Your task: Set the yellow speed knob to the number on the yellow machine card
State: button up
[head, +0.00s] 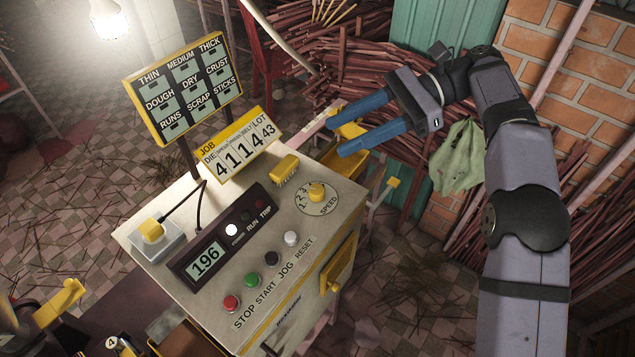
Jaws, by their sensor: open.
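The yellow speed knob (317,192) sits on a round white dial marked SPEED on the top right of the machine's panel. Numbers run round the dial's left and upper side; its pointer is too small to read surely. The yellow-topped JOB card (238,147) stands tilted at the back of the panel. Its row reads about 4 1 1 4 43 under small headings including DIE, BELT and LOT; I cannot tell surely which digit belongs to speed. My gripper (342,130) is open and empty, its blue fingers pointing left, above and behind the knob, apart from it.
A yellow-backed brush (285,170) lies between card and knob. A display reading 196 (206,260), red (231,302), green (252,279), black (271,257) and white (291,238) buttons, and a yellow-topped block (152,230) occupy the panel. A sign board (183,88) stands behind.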

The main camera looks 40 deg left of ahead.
jog(key=d+m, duration=0.1)
jog(key=m+t+y, duration=0.2)
jog(key=m+y, duration=0.1)
jog(key=m, duration=0.2)
send_near(317, 193)
jog(key=s, duration=0.1)
jog(key=s+a+r, duration=0.1)
jog(key=s+r, duration=0.1)
jog(key=shift+s+a+r, duration=0.25)
jog(key=shift+s, duration=0.15)
jog(key=w+f, duration=0.1)
jog(key=w+f+t, duration=0.1)
jog(key=shift+a+f+t, duration=0.3)
jog(key=shift+f, duration=0.1)
jog(key=shift+w+f+n+t, duration=0.2)
jog(key=shift+n+t, duration=0.1)
jog(key=shift+n, duration=0.1)
jog(key=shift+s+a, duration=0.1)
jog(key=shift+a, duration=0.05)
